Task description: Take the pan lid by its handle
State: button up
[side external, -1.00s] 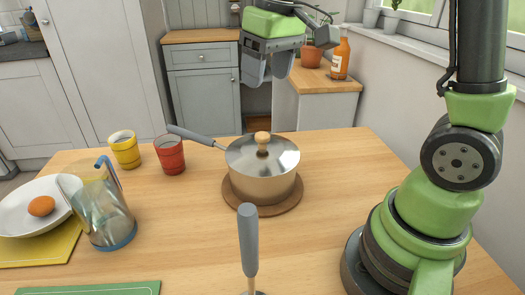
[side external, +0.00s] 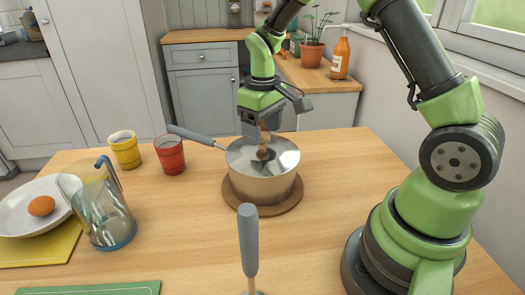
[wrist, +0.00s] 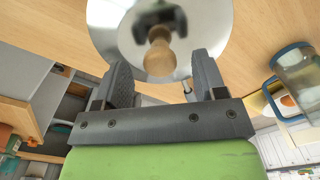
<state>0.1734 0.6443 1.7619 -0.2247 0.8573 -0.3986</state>
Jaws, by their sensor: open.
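The pan lid (side external: 285,157) is shiny metal and lies on the steel pan (side external: 262,189). Its round wooden handle (side external: 264,153) stands up at the middle. My gripper (side external: 262,134) is right above the lid, pointing down. In the wrist view my gripper (wrist: 161,62) is open, with one dark finger on either side of the wooden handle (wrist: 159,58). Space shows between the handle and both fingers. The lid (wrist: 108,22) fills the top of that view and mirrors the gripper. Part of the lid is hidden behind the fingers in the side view.
The pan's grey handle (side external: 190,134) points back left. The pan stands on a round wooden trivet (side external: 232,203). A red cup (side external: 170,157), yellow cup (side external: 125,152) and glass jug (side external: 102,215) stand to the left. A grey upright handle (side external: 248,245) is in front.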

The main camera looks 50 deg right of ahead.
notch_tip(320, 180, down, 2)
jog(key=shift+f, duration=0.1)
jog(key=shift+c, duration=0.3)
grip_shut()
